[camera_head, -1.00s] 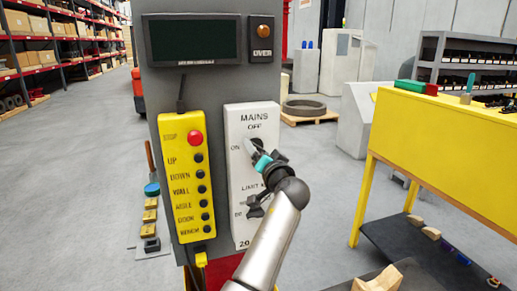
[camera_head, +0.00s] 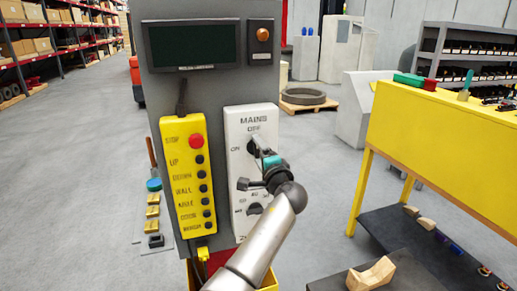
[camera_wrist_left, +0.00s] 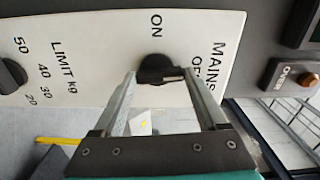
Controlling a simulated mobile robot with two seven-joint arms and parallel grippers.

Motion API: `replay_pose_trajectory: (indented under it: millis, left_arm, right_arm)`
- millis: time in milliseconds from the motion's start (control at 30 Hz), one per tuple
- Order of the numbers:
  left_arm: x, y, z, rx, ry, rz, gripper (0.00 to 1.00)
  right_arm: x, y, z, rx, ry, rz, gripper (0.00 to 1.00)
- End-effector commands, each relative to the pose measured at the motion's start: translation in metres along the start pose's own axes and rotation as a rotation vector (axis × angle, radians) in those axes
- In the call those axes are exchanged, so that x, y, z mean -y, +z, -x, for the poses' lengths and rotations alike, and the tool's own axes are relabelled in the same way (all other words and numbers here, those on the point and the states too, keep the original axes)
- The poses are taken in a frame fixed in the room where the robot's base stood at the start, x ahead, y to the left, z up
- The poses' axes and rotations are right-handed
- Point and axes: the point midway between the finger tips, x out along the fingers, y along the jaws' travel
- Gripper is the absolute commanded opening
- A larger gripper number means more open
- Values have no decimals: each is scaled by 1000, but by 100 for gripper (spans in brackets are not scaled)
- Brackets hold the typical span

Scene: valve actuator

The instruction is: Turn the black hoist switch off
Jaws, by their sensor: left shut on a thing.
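The black switch (camera_head: 254,144) is on the white MAINS panel (camera_head: 237,127), between the words ON at its left and OFF above it. In the left wrist view the black switch (camera_wrist_left: 158,66) has a pale mark at its right end, the side toward OFF. My left gripper (camera_head: 259,148) is at the switch. In the left wrist view its two fingers (camera_wrist_left: 160,76) stand either side of the switch handle, shut on it. The gripper hides part of the switch in the head view. My right gripper is not in view.
A LIMIT knob (camera_head: 254,208) sits lower on the panel. A yellow button box (camera_head: 186,160) with a red stop button hangs to the left. A dark screen (camera_head: 192,44) and an orange lamp (camera_head: 262,34) are above. A yellow table (camera_head: 430,125) stands at right.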

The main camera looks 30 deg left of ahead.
Motion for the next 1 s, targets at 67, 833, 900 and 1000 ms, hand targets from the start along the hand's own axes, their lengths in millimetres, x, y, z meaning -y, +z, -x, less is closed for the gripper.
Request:
replay_pose_trajectory:
  millis: [67,833,900,1000]
  left_arm:
    - [4,-1,0,-3,-7,-28,19]
    - [3,-2,0,-3,-6,-78,87]
    - [2,-1,0,-3,-5,-79,95]
    - [2,-1,0,-2,-4,-79,100]
  right_arm:
    - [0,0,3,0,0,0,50]
    - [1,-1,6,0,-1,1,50]
    - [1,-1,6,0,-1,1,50]
    - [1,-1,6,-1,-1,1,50]
